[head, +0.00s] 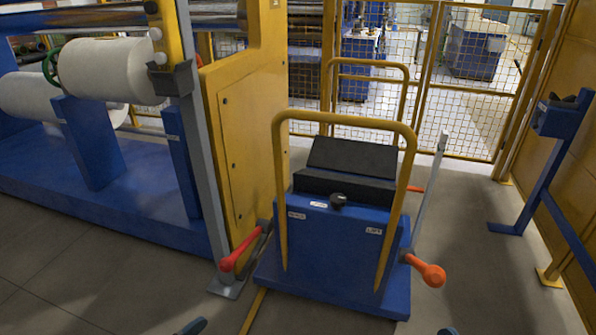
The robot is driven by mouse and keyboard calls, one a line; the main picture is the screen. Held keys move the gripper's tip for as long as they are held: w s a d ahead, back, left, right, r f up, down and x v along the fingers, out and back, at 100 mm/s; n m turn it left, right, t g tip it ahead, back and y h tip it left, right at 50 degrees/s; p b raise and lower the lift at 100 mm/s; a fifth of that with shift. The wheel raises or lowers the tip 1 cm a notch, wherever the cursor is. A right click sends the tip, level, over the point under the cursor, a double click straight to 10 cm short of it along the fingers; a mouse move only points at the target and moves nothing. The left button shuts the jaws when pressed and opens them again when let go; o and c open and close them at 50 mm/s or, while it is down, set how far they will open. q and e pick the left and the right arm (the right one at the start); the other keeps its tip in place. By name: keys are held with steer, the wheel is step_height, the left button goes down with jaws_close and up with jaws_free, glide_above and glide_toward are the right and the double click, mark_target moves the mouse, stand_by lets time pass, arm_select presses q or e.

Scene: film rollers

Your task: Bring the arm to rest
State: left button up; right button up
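Neither of my grippers can be made out. Only two small dark tips show at the bottom edge of the head view, one left of centre and one right of centre. They look like parts of my arms, but which parts I cannot tell. Both are in front of and below a blue lift cart (335,255), apart from it in the picture. The rest of both arms is hidden below the frame.
The cart has a yellow handle frame (345,119), a red lever (238,250) at left and an orange-knobbed lever (430,272) at right. A blue machine with white film rolls (105,70) stands left. Yellow mesh fencing (470,85) closes the back. Floor at right is partly clear.

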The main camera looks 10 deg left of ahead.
arm_select(q)
steer(key=s+d+r+n+t+y, duration=0.1)
steer(key=s+d+r+n, duration=0.1)
steer(key=d+r, duration=0.65)
steer(key=s+d+r+n+y, duration=0.15)
steer(key=d+r, duration=0.45)
steer(key=r, duration=0.6)
steer(key=s+a+r+g+y+p, duration=0.4)
steer(key=a+g+p, duration=0.3)
steer(key=p, duration=3)
steer(key=shift+a+r+y, duration=0.25)
steer(key=shift+r+y, duration=0.35)
steer(key=shift+y, duration=0.15)
arm_select(e)
steer(key=s+d+r+g+h, duration=0.3)
steer(key=d+r+g+h, duration=0.2)
steer(key=d+g+h, duration=0.1)
steer(key=shift+s+d+g, duration=0.4)
steer(key=shift+d+g, duration=0.2)
steer(key=shift+d, duration=0.3)
